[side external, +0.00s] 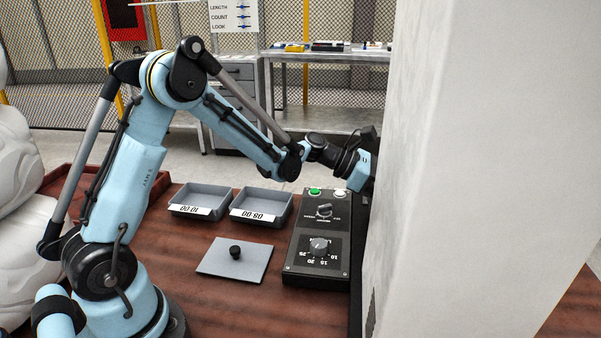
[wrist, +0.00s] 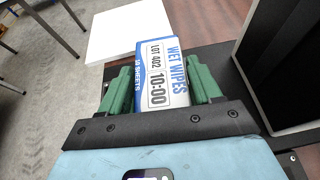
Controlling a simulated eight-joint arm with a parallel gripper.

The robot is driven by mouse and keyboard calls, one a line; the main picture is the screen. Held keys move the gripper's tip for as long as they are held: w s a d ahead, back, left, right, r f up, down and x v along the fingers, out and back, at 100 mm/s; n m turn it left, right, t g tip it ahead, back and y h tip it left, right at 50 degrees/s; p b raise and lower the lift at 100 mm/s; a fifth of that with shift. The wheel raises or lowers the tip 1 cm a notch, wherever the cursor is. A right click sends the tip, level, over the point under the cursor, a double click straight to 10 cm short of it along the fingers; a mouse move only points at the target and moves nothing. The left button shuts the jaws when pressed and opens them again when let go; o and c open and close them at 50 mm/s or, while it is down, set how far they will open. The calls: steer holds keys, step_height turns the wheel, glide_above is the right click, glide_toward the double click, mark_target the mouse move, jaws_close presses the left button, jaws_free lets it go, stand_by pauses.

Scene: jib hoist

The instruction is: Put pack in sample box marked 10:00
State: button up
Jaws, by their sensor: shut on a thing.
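The pack (wrist: 162,78) is a white and blue wet wipes packet printed LOT 402 and 10:00. In the wrist view my gripper (wrist: 157,74) is shut on it, with a green finger on each side. In the side external view the pack and my fingers are hidden behind a large pale block; only my wrist shows at its edge. The grey sample box marked 10:00 (side external: 200,196) is an open tray on the brown table, left of my wrist. Its label looks upside down, and it appears empty.
A similar grey box marked 08:00 (side external: 263,203) stands just right of the 10:00 box. A black control box (side external: 318,240) with knobs and buttons is further right. A grey plate with a black knob (side external: 236,260) lies in front. The pale block (side external: 460,170) fills the right side.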

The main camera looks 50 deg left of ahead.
steer(key=shift+f, duration=1.55)
steer(key=shift+f, duration=0.15)
steer(key=o, duration=1.1)
steer(key=v, duration=1.2)
steer(key=s+d+m+y, duration=0.1)
steer(key=s+m+y, duration=0.2)
steer(key=s+m, duration=0.2)
steer(key=s+r+m+g+y, duration=0.1)
steer(key=s+m+y, duration=0.2)
steer(key=m, duration=0.9)
steer(key=s+d+m+g+y, duration=0.1)
steer(key=s+m+y, duration=0.3)
steer(key=s+m, duration=0.4)
steer(key=shift+s+d+r+m, duration=0.15)
steer(key=shift+s+d+m, duration=0.2)
steer(key=shift+m, duration=0.35)
